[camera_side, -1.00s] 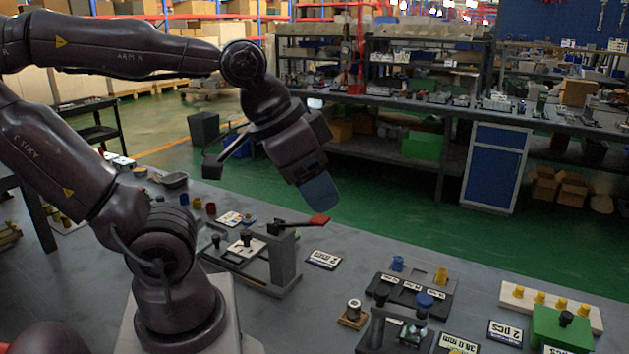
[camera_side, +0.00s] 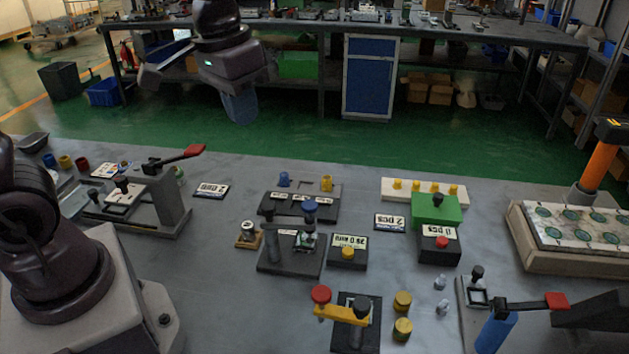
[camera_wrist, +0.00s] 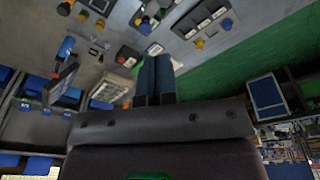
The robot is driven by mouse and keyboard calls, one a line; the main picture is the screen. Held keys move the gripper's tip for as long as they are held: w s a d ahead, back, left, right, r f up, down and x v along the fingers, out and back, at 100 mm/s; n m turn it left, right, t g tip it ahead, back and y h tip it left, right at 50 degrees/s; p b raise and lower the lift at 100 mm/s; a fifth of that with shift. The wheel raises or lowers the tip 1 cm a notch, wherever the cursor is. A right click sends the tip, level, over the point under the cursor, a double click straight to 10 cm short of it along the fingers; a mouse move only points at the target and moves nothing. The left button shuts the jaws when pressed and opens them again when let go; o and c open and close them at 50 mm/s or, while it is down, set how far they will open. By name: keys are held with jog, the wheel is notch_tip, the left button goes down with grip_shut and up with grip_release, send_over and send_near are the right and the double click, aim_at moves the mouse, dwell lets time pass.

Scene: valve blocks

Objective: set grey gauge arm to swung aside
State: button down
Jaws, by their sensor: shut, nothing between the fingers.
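My gripper (camera_side: 240,108) hangs over the far side of the bench, in front of the green floor. Its blue fingers are together and empty; they also show in the wrist view (camera_wrist: 155,65). A dark grey gauge fixture (camera_side: 290,262) stands mid-bench, beside a display reading in mm (camera_side: 348,242). My gripper is well above and behind this fixture, touching nothing.
A red-handled clamp (camera_side: 180,157) stands at the left. A green block (camera_side: 436,209) and a piece-count display (camera_side: 438,243) are right of the gauge. A yellow lever (camera_side: 340,314) is in front. A second red-handled clamp (camera_side: 530,303) and a tray (camera_side: 540,257) are at the right.

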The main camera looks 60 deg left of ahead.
jog(key=w+a+f+n+g+h, duration=0.1)
jog(key=w+f+n+g, duration=0.2)
jog(key=w, duration=0.6)
jog(key=w+a+f+n+g+h, duration=0.1)
jog(key=w+a+f+n+g, duration=0.15)
jog(key=w+f, duration=0.45)
jog(key=s+d+f, duration=0.4)
jog(key=d+f, duration=0.1)
jog(key=f, duration=0.1)
jog(key=shift+s+d+f, duration=0.3)
jog(key=shift+d+f, duration=0.05)
jog(key=shift+f, duration=0.05)
